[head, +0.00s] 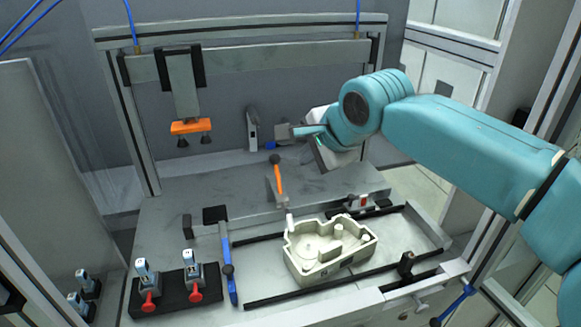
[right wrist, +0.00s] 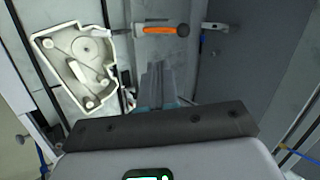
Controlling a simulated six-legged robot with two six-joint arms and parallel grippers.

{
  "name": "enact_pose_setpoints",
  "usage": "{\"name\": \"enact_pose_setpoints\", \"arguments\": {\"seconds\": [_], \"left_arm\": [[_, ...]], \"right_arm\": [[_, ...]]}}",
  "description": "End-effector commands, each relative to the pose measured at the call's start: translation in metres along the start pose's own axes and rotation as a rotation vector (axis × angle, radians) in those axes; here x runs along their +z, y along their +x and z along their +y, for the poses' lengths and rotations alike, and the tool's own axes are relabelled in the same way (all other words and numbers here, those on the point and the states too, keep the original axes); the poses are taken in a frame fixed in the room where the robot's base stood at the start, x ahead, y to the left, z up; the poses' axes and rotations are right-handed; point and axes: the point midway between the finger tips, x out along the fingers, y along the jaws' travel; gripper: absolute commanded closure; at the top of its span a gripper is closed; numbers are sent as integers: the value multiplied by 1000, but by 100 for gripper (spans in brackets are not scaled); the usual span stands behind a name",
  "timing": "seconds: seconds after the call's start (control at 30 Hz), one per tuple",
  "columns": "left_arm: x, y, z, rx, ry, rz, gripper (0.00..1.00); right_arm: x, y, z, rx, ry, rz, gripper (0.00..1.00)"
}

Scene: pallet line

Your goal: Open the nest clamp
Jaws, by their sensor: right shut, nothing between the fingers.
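The nest clamp has an orange handle (head: 279,180) with a dark knob on top, standing nearly upright behind the cream cast housing (head: 330,250). Its pale-tipped arm reaches to the housing's back left edge; I cannot tell if the tip presses on it. In the right wrist view the orange handle (right wrist: 166,30) lies just beyond the fingertips, and the housing (right wrist: 75,62) is to the left. My right gripper (head: 284,132) is shut and empty, above and behind the knob, apart from it. The right wrist view shows its closed fingers (right wrist: 157,80). My left gripper is not in view.
A black block with two red-tipped clamps (head: 175,289) is at the front left. An orange suction head (head: 191,127) hangs at the upper left. Dark rails (head: 300,292) flank the housing.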

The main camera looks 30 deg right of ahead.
Motion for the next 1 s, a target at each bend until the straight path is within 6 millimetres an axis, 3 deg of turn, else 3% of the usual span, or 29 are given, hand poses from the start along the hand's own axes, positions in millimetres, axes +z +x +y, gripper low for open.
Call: {"name": "enact_pose_setpoints", "arguments": {"seconds": [0.4,0.6,0.8,1.0], "left_arm": [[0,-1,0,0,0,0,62],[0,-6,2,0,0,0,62],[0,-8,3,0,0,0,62],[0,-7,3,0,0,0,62]], "right_arm": [[-1,85,0,5,0,-2,100],[0,117,-6,3,2,-2,100],[1,132,-10,0,2,-1,100],[1,133,-10,-1,2,-1,100]]}}
